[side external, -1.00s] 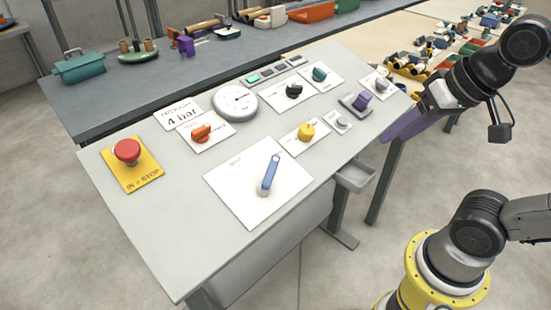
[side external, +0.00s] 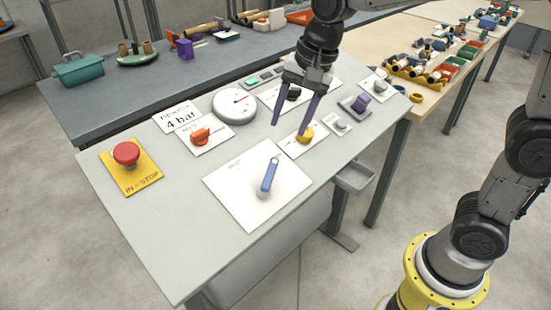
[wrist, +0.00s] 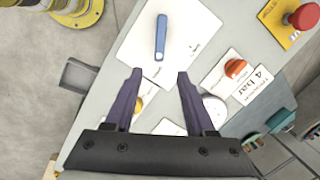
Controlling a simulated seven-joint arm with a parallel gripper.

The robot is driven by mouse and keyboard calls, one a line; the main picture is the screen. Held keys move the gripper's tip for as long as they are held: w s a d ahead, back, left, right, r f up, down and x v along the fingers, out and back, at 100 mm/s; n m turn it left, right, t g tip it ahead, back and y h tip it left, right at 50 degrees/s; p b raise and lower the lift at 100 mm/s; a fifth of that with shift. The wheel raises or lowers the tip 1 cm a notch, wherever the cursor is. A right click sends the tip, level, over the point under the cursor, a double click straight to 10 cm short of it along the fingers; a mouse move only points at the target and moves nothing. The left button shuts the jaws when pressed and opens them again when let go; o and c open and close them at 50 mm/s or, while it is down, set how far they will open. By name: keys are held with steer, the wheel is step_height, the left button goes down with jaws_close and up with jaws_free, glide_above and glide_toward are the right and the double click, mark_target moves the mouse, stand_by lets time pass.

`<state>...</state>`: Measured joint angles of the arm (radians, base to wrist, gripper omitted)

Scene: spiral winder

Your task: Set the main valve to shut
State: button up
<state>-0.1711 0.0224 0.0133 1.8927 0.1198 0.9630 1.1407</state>
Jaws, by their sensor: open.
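A blue lever (side external: 269,176) stands on a large white plate (side external: 228,187) on the sloping grey panel. I take it to be the main valve; the plate's small print is too small to read. The lever points up and slightly right in the side view. In the wrist view the blue lever (wrist: 161,38) lies ahead of the fingertips. My gripper (side external: 288,133) has two purple fingers, open and empty, above the panel behind the lever. The gripper also shows in the wrist view (wrist: 160,74), with nothing between its fingers.
A yellow knob (side external: 305,134) is close to one finger. An orange knob (side external: 200,136), a round gauge (side external: 234,106), a purple knob (side external: 361,103) and a red stop button (side external: 126,154) share the panel. A grey tray (side external: 354,177) hangs at its right edge.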

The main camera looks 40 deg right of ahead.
mark_target(274, 164)
steer(key=x, duration=1.1)
steer(key=shift+a+f, duration=0.1)
steer(key=shift+f, duration=0.3)
jaws_close()
steer(key=shift+r, duration=0.1)
stand_by(0.7)
